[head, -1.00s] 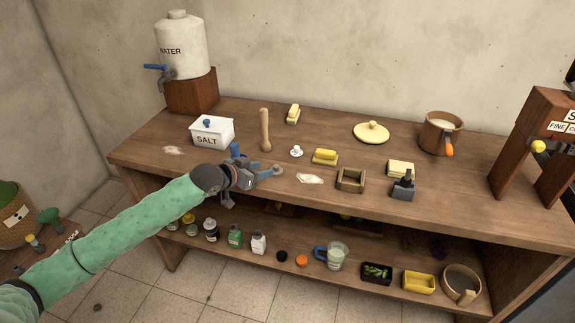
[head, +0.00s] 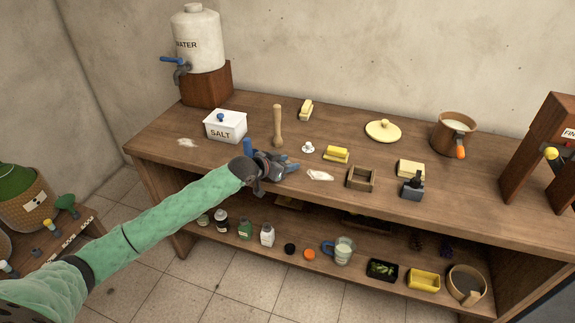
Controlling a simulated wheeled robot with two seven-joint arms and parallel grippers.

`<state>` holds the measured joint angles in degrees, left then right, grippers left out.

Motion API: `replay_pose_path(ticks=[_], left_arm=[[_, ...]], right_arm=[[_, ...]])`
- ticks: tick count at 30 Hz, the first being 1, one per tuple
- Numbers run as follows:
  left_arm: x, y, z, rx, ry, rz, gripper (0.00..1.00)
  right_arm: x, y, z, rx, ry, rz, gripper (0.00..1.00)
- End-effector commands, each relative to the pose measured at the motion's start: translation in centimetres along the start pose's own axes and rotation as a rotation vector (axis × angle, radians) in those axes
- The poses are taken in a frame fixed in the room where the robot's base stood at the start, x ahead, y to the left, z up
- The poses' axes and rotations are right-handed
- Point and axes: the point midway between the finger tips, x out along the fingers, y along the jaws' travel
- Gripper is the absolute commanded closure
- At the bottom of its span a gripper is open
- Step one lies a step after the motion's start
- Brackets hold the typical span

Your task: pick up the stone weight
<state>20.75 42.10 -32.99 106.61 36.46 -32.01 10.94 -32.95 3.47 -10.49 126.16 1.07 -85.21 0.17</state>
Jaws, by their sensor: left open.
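My left gripper (head: 283,168) is open over the front part of the wooden bench top (head: 222,159), just left of a white patch. In the head view, I cannot clearly make out the stone weight; a small round grey thing seen earlier at the fingertips is now mostly hidden by the gripper. I cannot tell whether the fingers touch it. My right gripper is not in view.
A dark block with a handle (head: 412,188) stands further right.

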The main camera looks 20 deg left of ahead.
Motion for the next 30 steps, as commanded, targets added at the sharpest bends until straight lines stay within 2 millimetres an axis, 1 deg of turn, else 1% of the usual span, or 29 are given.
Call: replay_pose_path(ticks=[8,11,12,15,26,30], left_arm=[[0.21,0.01,0.03,0.001,0.000,0.000,0.56],[0.20,0.00,0.03,0.001,0.000,0.000,0.74],[0.20,0.00,0.04,0.000,0.000,0.000,0.82],[0.21,0.01,0.12,0.000,-0.002,0.000,1.00],[0.21,0.05,0.29,-0.001,-0.005,0.001,1.00],[-0.03,0.05,-0.40,-0.001,-0.004,0.001,1.00]], right_arm=[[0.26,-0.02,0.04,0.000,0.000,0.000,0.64],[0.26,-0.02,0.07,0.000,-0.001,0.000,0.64],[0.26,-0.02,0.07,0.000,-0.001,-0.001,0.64],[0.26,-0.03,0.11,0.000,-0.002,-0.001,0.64],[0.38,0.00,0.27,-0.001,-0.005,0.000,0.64],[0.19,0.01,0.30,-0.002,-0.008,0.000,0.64]])
